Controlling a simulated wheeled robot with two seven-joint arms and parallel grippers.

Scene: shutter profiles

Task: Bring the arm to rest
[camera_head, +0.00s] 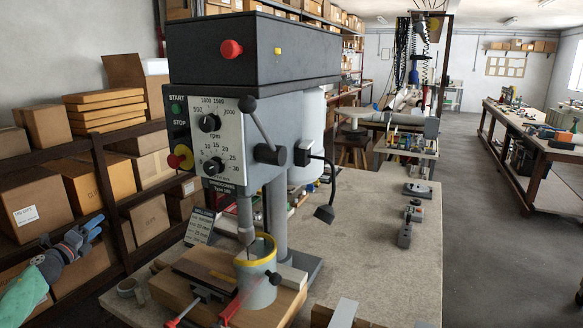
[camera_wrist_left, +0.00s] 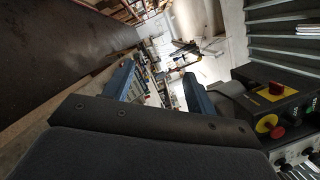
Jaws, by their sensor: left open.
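My left gripper (camera_head: 84,234) shows at the lower left of the head view, with blue fingers on a grey wrist. It is in the air in front of the wooden shelf, left of the drill press and apart from it. Its two blue fingers also show in the left wrist view (camera_wrist_left: 158,92), spread apart with nothing between them. The drill press (camera_head: 250,48) stands upright on the workbench in the middle of the head view. My right gripper is in neither view.
Cardboard boxes (camera_head: 38,202) fill the shelf at the left. The workbench (camera_head: 375,250) holds a wooden block with a grey cylinder (camera_head: 258,288) under the drill and small metal parts (camera_head: 406,235). Another workbench (camera_head: 520,160) stands at the right. Floor between the benches is clear.

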